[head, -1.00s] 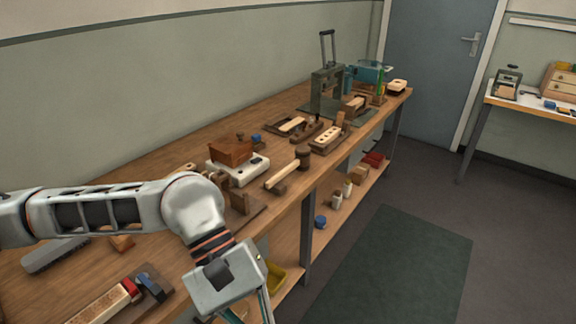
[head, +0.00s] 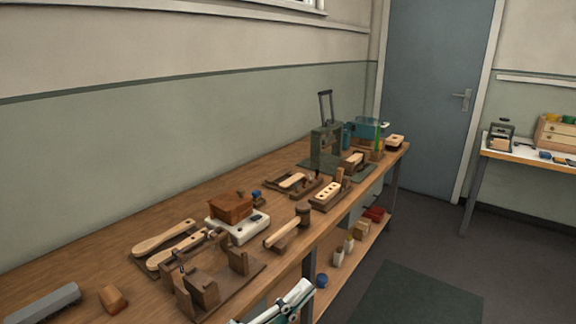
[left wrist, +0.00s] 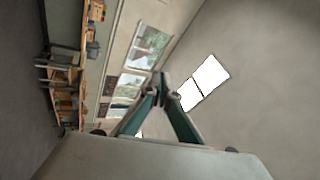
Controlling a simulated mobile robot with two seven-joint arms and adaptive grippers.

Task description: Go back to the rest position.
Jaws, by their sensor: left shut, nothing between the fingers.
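My left gripper (head: 288,304) shows only in part at the bottom edge of the head view, low in front of the bench's front edge. In the left wrist view the two green fingers of the left gripper (left wrist: 160,84) meet at their tips, shut with nothing between them. That view looks past them at the room's windows and pale ceiling or wall. My right gripper is in neither view.
A lower shelf (head: 340,270) holds small jars. Floor with a dark mat (head: 420,298) lies to the right.

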